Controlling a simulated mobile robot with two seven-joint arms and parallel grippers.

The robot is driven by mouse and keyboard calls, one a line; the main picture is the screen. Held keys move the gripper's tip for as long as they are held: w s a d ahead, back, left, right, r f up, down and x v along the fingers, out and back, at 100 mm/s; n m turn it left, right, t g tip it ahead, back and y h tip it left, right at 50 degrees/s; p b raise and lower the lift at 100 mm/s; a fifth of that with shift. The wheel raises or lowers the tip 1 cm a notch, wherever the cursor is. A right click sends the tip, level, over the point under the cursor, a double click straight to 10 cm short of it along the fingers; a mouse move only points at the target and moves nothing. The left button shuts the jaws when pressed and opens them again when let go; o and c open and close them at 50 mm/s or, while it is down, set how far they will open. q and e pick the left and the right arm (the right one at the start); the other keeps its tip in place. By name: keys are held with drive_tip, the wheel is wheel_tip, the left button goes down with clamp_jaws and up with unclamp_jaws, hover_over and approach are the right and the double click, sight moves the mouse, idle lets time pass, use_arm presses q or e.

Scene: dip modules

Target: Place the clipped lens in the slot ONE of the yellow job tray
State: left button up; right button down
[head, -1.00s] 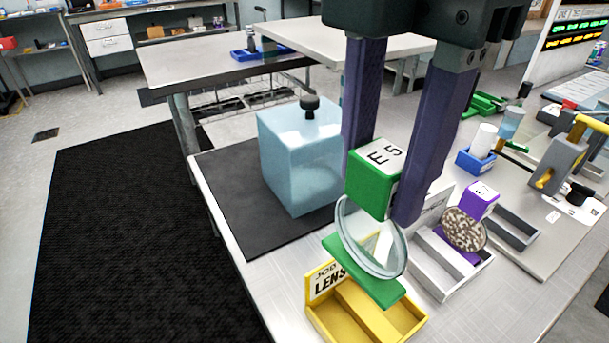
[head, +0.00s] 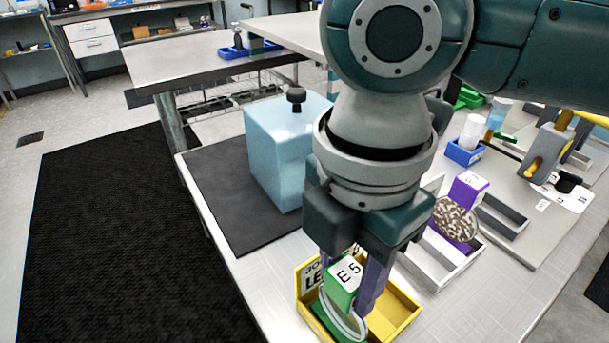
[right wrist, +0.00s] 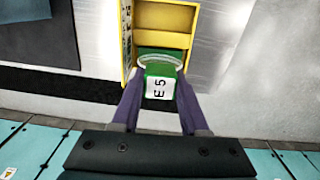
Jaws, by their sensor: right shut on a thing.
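The clipped lens has a green clip block marked E 5 (head: 346,276) and a round clear lens (head: 343,322) below it. My right gripper (head: 350,286) is shut on the green block, one purple finger on each side. The lens's lower part is down at the left compartment of the yellow job tray (head: 408,318); whether it touches the floor I cannot tell. The tray's label is partly hidden by the gripper. In the right wrist view the block (right wrist: 160,86) sits between the fingers, at the near end of the tray (right wrist: 165,22). My left gripper is out of view.
A pale blue box with a black knob (head: 275,140) stands on a dark mat (head: 225,195) behind left. A grey-white tray (head: 440,262) with a purple-clipped speckled disc (head: 455,220) stands to the right. The tray's right compartment looks empty.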

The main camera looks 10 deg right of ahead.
drive_tip(key=shift+f, duration=0.15)
drive_tip(key=shift+c, duration=2.1)
unclamp_jaws()
wheel_tip(320, 180, up, 12)
drive_tip(key=shift+r+p, duration=0.2)
drive_tip(key=shift+p, duration=0.1)
